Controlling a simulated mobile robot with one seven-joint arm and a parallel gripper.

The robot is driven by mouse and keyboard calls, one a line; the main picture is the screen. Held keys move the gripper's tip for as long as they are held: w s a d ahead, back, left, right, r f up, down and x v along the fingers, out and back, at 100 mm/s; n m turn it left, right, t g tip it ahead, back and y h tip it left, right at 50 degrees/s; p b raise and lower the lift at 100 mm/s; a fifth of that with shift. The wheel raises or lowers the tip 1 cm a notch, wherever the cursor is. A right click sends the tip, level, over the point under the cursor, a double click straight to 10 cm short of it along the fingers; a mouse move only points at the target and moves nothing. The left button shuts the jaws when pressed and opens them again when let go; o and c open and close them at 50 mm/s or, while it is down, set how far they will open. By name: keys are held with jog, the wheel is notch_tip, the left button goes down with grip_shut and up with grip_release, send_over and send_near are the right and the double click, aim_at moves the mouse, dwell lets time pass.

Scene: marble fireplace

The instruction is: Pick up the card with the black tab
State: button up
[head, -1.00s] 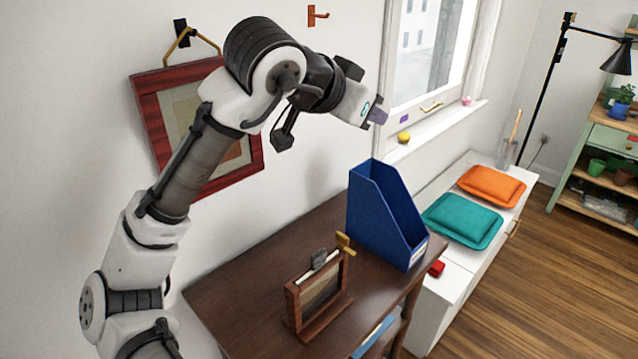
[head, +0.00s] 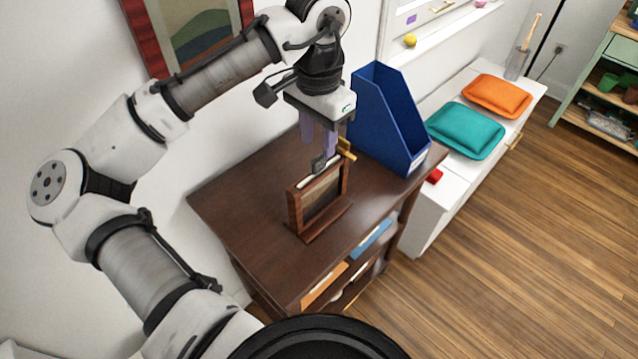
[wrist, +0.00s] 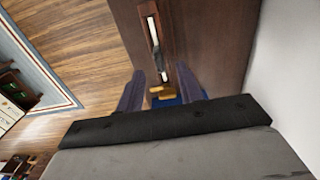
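A small wooden stand (head: 295,207) on the dark table holds upright cards. A card with a black tab (head: 318,165) sticks up from its top. A yellow tab (head: 346,150) rises at the stand's right end. In the wrist view the black tab (wrist: 157,60) and the yellow tab (wrist: 160,91) lie between the fingers' lines. My gripper (head: 318,140) points down over the stand, its purple fingers apart, just above or beside the black tab; whether they touch it I cannot tell. My gripper also shows open in the wrist view (wrist: 160,88).
A blue file holder (head: 385,120) stands close behind and right of the stand on the dark wooden table (head: 245,210). A framed picture (head: 158,60) hangs on the wall at left. The table's left part is clear. A white cabinet (head: 437,205) with cushions stands at right.

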aim_at(319, 157)
jog(key=shift+d+f+p, duration=0.1)
jog(key=shift+f+p, duration=0.65)
jog(key=shift+f, duration=2)
jog(key=shift+c, duration=0.5)
grip_shut()
